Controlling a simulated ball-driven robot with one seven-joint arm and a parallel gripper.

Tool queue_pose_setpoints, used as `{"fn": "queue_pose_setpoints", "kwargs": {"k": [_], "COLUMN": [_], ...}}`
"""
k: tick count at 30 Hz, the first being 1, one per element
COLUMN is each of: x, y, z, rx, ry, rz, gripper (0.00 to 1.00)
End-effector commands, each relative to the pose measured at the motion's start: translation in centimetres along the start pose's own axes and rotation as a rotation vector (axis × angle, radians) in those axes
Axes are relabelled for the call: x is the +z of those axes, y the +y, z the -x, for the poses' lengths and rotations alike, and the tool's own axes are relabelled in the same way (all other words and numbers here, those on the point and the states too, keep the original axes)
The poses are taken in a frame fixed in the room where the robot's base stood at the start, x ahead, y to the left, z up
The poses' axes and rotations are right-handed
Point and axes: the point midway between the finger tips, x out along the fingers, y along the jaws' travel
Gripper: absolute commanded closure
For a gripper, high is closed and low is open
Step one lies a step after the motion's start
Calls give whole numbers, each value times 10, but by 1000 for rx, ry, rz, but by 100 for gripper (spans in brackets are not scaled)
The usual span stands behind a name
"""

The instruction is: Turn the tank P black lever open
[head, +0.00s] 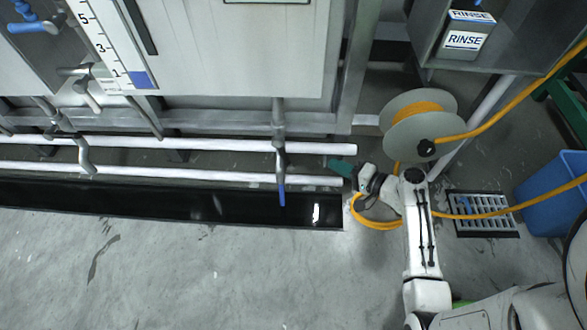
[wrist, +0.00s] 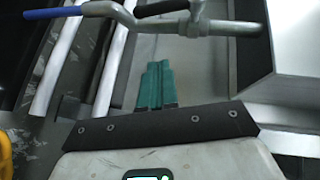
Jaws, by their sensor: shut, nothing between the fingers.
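My gripper (head: 341,167) has green fingers. They lie side by side, shut and empty, in the wrist view (wrist: 155,86). A second short dark grip (wrist: 162,7) shows at the top edge.
White pipes (head: 215,144) run along the tank's foot above a black trough (head: 150,203). A hose reel (head: 415,115) with yellow hose (head: 377,223) is close right of my gripper. A floor grate (head: 487,222) and blue bin (head: 550,190) stand right. The front floor is clear.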

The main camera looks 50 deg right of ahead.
Motion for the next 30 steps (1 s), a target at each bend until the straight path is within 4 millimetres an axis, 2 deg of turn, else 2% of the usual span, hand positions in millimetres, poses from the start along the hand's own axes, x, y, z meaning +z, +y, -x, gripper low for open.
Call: {"fn": "queue_pose_setpoints", "kwargs": {"k": [5,18,22,30], "x": [-1,0,17,28], "y": [2,3,3,1], "z": [-18,-102,-115,-127], "rx": [1,0,1,1], "ry": [1,-2,-4,0], "rz": [5,2,1,0], "gripper": [100,100,100,100]}}
